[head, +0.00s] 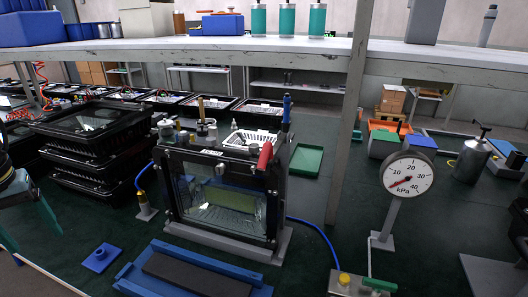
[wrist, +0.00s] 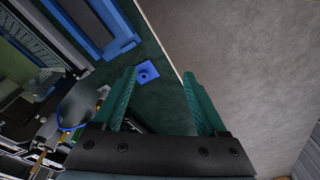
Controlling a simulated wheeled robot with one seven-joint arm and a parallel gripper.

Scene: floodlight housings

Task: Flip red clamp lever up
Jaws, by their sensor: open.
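The red clamp lever (head: 265,157) is on the top right of the front of a black floodlight housing (head: 222,198) with a glass face, in the head view. Its handle stands close to vertical, leaning slightly. My gripper (head: 40,248) is at the far left edge of the head view, well away from the lever and pointing down. In the wrist view my gripper (wrist: 159,76) has its two teal fingers spread apart with nothing between them. I cannot make out the red lever in the wrist view.
A blue tray (head: 135,284) with a dark pad lies in front, beside a small blue block (head: 100,257). A pressure gauge (head: 407,176) stands at right. A shelf post (head: 350,120) rises behind.

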